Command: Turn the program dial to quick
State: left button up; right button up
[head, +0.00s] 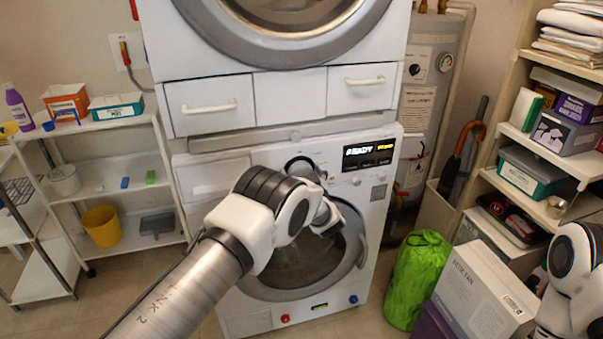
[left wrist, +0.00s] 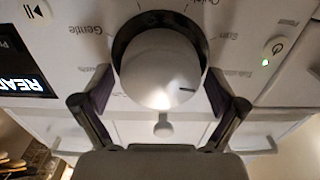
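The program dial (left wrist: 160,72) is a round silver knob in a dark ring, seen close up and turned over in the left wrist view. Its dark mark points to the right side of that picture, toward a label I cannot read clearly. "Gentle" is printed on the left, and a partly cut-off label that looks like "Quick" is at the top edge. My left gripper (left wrist: 160,88) has one finger on each side of the knob, with small gaps visible. In the head view the dial (head: 303,162) is partly hidden behind my left arm. My right gripper is out of view.
The washer (head: 375,215) has a lit display (head: 369,150) reading "READY" and a round door below. A power button (left wrist: 275,47) is close to the dial. A dryer stands above, with drawers between. A green bag (head: 417,280) and a fan box (head: 483,290) stand right.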

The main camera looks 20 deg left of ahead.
pick_arm(q)
jog(key=shift+f, duration=0.1)
jog(key=v, duration=0.7)
jog(key=shift+s+d, duration=0.15)
jog(key=shift+s, duration=0.1)
jog(key=b+x, duration=0.6)
jog(key=b, duration=0.2)
jog(key=shift+f, duration=0.5)
jog(key=shift+w, duration=0.1)
jog(key=c, duration=1.2)
